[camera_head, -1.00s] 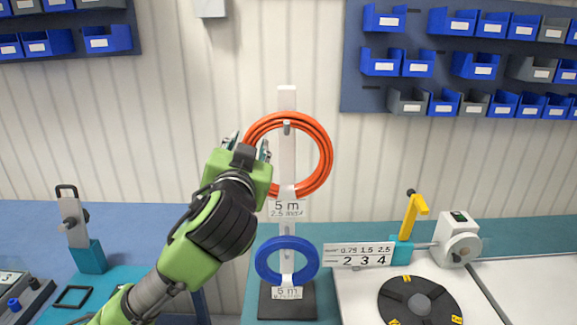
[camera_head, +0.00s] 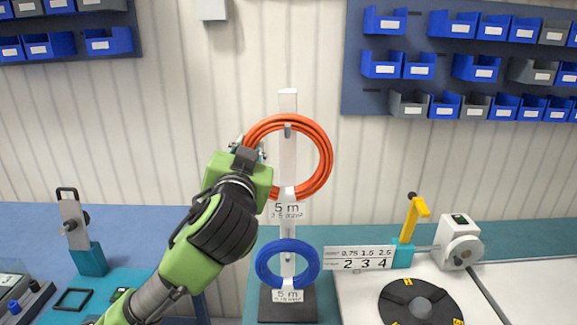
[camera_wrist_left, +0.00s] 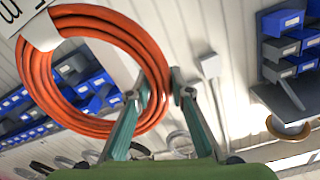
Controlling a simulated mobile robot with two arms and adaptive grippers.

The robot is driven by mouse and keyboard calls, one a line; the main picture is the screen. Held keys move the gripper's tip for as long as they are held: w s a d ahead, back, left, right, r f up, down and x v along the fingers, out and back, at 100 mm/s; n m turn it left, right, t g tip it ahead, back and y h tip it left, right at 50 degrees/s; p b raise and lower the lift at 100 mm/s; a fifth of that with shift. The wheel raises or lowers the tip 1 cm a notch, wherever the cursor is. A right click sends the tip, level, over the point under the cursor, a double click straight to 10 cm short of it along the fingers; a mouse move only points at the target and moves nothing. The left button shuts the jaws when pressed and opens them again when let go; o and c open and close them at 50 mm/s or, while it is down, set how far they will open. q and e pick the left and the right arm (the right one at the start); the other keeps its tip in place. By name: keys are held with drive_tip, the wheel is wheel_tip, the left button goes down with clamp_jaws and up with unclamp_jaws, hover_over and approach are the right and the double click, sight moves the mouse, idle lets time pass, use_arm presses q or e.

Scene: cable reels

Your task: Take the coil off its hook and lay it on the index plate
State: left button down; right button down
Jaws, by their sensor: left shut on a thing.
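The orange coil (camera_head: 320,150) hangs on the upper hook (camera_head: 287,130) of a pale upright post, with a "5 m" tag (camera_head: 287,210) at its bottom. My left gripper (camera_head: 250,148) is shut on the coil's left side. In the left wrist view the coil (camera_wrist_left: 38,80) passes between the two fingers (camera_wrist_left: 160,85). The index plate (camera_head: 445,304), a black disc with yellow marks and a grey hub, lies on the white surface at lower right; its bottom is cut off. My right gripper is not in view.
A blue coil (camera_head: 262,265) hangs lower on the same post, above its dark base (camera_head: 265,305). A number sign (camera_head: 358,257), a yellow lever (camera_head: 411,220) and a white device (camera_head: 461,240) stand behind the plate. Blue bins (camera_head: 475,66) hang on the wall at upper right.

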use_arm(q)
drive_tip(key=shift+r, duration=0.15)
drive_tip(key=shift+d+r+p, duration=0.15)
drive_tip(key=shift+r+p, duration=1.7)
drive_tip(key=shift+r, duration=0.35)
drive_tip(key=shift+s, duration=0.1)
drive_tip(key=shift+s, duration=1.4)
drive_tip(key=shift+s, duration=0.15)
drive_tip(key=shift+s+p, duration=0.55)
drive_tip(key=shift+s, duration=1.65)
